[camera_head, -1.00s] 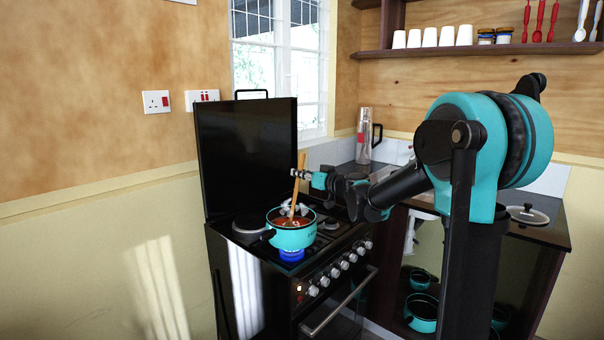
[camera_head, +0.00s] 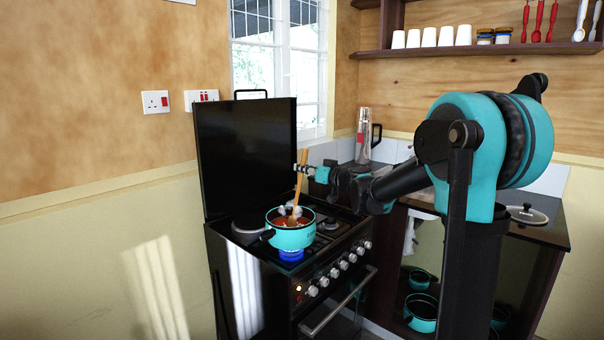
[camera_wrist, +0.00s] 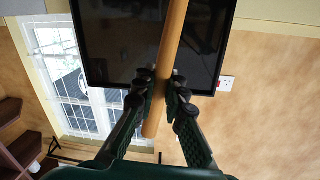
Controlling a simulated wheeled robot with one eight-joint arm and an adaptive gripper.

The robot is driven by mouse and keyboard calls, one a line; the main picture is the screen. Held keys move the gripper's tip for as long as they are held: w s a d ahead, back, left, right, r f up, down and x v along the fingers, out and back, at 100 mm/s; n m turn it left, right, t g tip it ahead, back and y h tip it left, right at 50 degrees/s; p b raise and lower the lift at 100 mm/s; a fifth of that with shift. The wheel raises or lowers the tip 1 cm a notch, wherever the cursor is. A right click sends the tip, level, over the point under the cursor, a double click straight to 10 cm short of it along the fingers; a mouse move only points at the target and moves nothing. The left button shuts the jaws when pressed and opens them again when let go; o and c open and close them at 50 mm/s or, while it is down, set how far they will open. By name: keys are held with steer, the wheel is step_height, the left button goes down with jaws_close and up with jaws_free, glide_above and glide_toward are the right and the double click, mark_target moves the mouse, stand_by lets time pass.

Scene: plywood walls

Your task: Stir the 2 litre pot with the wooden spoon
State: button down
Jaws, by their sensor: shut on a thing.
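The teal pot (camera_head: 291,236) stands on a front burner of the black stove, over a blue flame. It holds reddish food with some pale lumps. The wooden spoon (camera_head: 299,182) stands nearly upright, its lower end inside the pot and its bowl partly hidden by the food and rim. My gripper (camera_head: 303,170) is shut on the upper handle, above the pot. In the wrist view the spoon (camera_wrist: 172,40) runs between the two dark fingers of my gripper (camera_wrist: 161,88), which press on it from both sides.
The black stove (camera_head: 318,285) has its dark lid (camera_head: 246,150) raised behind the pot. A steel flask (camera_head: 363,135) stands on the counter to the right. A glass lid (camera_head: 527,214) lies on the right counter. More teal pots sit on the shelf below.

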steer(key=shift+w+d+r, duration=0.1)
steer(key=shift+d+r, duration=0.15)
steer(key=shift+r, duration=1.05)
steer(key=shift+w+d+r, duration=0.1)
steer(key=shift+d+r, duration=0.1)
steer(key=shift+r, duration=1.05)
steer(key=shift+w+d+r, duration=0.1)
steer(key=shift+d+r, duration=0.15)
steer(key=shift+r, duration=1.05)
steer(key=shift+r, duration=2.55)
